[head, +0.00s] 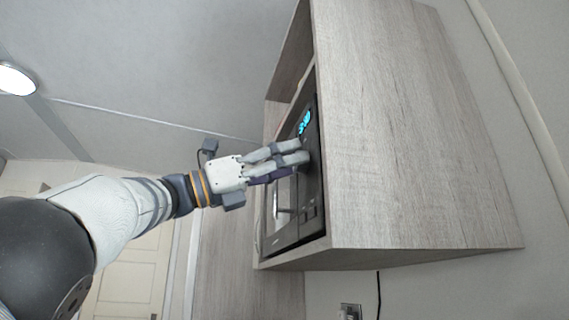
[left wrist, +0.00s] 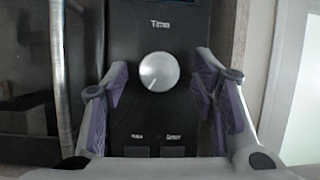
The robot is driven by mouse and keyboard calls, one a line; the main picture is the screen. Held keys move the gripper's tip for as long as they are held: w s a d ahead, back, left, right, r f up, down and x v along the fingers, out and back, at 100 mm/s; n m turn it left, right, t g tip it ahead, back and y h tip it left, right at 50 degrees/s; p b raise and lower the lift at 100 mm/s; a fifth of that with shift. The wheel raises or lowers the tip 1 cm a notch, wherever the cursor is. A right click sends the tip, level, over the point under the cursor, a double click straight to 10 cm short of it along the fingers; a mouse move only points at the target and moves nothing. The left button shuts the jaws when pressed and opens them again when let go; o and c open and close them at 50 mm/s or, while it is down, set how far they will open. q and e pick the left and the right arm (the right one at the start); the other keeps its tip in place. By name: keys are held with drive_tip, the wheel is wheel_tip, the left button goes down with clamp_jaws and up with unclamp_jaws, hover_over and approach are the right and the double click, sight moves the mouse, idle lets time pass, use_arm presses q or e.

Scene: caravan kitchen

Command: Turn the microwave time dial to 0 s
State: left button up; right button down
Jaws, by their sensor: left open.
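The microwave (head: 312,190) is black and sits inside a wood-grain cabinet, with a lit blue display (head: 305,122). In the left wrist view its time dial (left wrist: 159,71) is a round silver knob under the word "Time". My left gripper (head: 304,150) reaches the control panel from the left. In the left wrist view the left gripper (left wrist: 160,78) is open, with one finger on each side of the dial and a gap on both sides. The dial is hidden behind the fingers in the head view. My right gripper is not in view.
Two dark buttons (left wrist: 158,151) lie below the dial. The microwave door handle (left wrist: 58,70) runs upright left of the panel. The wood-grain cabinet side (head: 410,130) stands right of the microwave. A wall socket (head: 350,311) and cable are below.

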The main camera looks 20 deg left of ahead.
use_arm(q)
drive_tip(key=c, duration=1.2)
drive_tip(key=shift+o, duration=0.2)
drive_tip(key=shift+n, duration=0.4)
drive_tip(key=shift+s+d+n+t+y, duration=0.1)
drive_tip(key=shift+n+t+y, duration=0.55)
drive_tip(key=shift+n, duration=0.9)
drive_tip(key=shift+s+n+t+y, duration=0.1)
drive_tip(key=shift+n+t+y, duration=0.55)
drive_tip(key=shift+n, duration=0.85)
drive_tip(key=shift+d+n+t+y, duration=0.1)
drive_tip(key=shift+n+t+y, duration=0.55)
drive_tip(key=shift+n, duration=1.2)
